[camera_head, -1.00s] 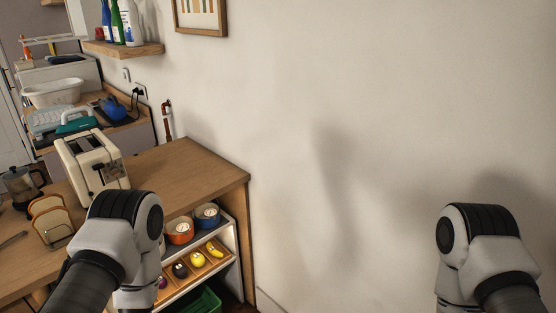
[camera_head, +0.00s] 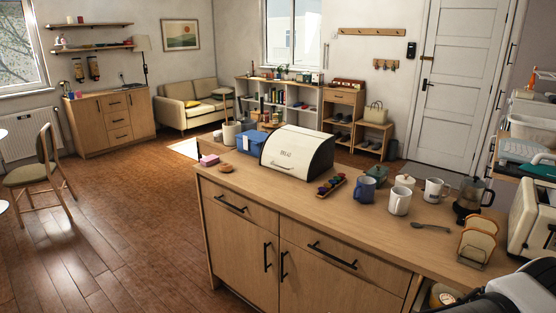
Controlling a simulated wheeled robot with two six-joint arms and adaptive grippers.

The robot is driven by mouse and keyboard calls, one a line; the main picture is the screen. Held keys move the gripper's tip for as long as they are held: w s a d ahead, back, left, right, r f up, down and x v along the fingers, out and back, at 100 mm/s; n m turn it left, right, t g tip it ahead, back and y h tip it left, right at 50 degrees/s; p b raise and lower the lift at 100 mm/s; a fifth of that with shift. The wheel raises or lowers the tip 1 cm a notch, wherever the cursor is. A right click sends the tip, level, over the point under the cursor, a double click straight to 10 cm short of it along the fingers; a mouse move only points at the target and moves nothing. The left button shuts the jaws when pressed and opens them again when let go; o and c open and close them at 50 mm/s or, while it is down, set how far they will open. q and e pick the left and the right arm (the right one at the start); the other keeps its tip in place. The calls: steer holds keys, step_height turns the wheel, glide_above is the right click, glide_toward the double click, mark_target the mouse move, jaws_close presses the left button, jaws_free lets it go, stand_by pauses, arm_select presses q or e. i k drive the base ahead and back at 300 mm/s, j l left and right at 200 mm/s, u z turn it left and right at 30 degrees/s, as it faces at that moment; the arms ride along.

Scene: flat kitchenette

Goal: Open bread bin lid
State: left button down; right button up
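Neither of my grippers shows in the head view. Part of my own arm shows at the bottom right corner, well to the right of the bin.
The counter (camera_head: 330,218) holds a blue box (camera_head: 252,142), a pink block (camera_head: 209,160), mugs (camera_head: 400,200), a French press (camera_head: 471,195), a toast rack (camera_head: 477,243) and a toaster (camera_head: 535,215). Open floor (camera_head: 110,225) lies to the left.

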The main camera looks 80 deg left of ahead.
mark_target(291, 152)
steer(key=u, duration=2.6)
steer(key=i, duration=0.1)
